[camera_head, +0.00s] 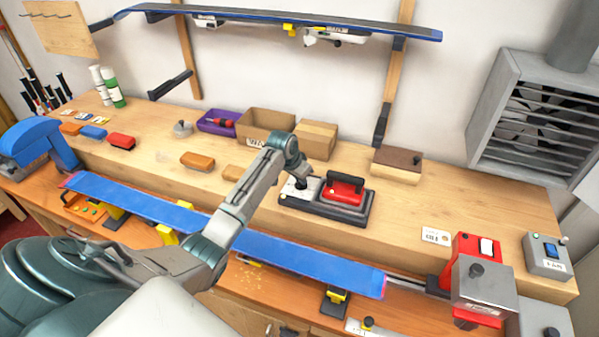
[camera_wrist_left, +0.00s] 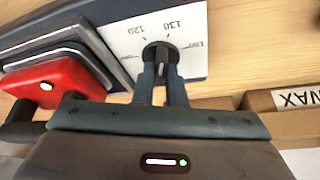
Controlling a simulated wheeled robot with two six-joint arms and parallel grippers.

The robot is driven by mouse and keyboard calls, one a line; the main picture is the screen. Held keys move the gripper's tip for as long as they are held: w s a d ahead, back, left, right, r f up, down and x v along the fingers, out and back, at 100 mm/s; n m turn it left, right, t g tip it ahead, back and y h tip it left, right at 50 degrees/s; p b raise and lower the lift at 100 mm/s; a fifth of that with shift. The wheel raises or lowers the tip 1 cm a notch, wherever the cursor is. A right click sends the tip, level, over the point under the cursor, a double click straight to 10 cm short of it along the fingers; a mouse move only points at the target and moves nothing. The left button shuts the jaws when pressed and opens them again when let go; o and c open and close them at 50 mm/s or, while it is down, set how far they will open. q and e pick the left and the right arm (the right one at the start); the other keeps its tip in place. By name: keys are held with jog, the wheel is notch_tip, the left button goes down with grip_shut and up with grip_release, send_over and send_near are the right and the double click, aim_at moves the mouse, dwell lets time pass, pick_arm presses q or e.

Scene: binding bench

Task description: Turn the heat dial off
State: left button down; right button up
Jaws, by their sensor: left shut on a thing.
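The heat dial (camera_wrist_left: 160,50) is a black round knob on a white plate (camera_wrist_left: 199,28) with printed numbers, of which 120 and 130 can be read. My left gripper (camera_wrist_left: 160,76) is shut on the dial, one finger on each side of its raised grip. In the head view my left gripper (camera_head: 301,183) reaches down to the white plate (camera_head: 288,190) at the left end of the iron's dark base (camera_head: 323,211). The dial is hidden there. The red iron (camera_head: 345,189) rests on the base just right of the gripper. My right gripper is not in view.
Cardboard boxes (camera_head: 317,139), one labelled WAX (camera_wrist_left: 297,98), stand behind the dial. A wooden block (camera_head: 397,165) sits to the right. A long blue ski (camera_head: 250,240) lies clamped in front, under my left arm.

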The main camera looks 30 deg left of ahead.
pick_arm(q)
jog(key=n+y, duration=0.1)
jog(key=n, duration=0.2)
jog(key=shift+d+r, duration=0.1)
jog(key=shift+r, duration=0.05)
jog(key=n, duration=0.1)
jog(key=n+y, duration=0.1)
jog(key=n, duration=0.1)
jog(key=shift+w+d+n+y, duration=0.1)
jog(key=shift+w+n+y, duration=0.05)
jog(key=shift+n+y, duration=0.15)
jog(key=n+g+y, duration=0.1)
jog(key=n, duration=0.5)
jog(key=shift+w+g+y, duration=0.1)
jog(key=shift+g+y, duration=0.3)
jog(key=n+g, duration=0.1)
jog(key=n, duration=0.2)
jog(key=shift+w+d+n+y, duration=0.1)
jog(key=shift+n+y, duration=0.2)
jog(key=shift+n, duration=0.1)
jog(key=shift+n+g, duration=0.9)
jog(key=shift+n, duration=0.9)
jog(key=c, duration=1.5)
grip_release()
jog(key=shift+b, duration=0.3)
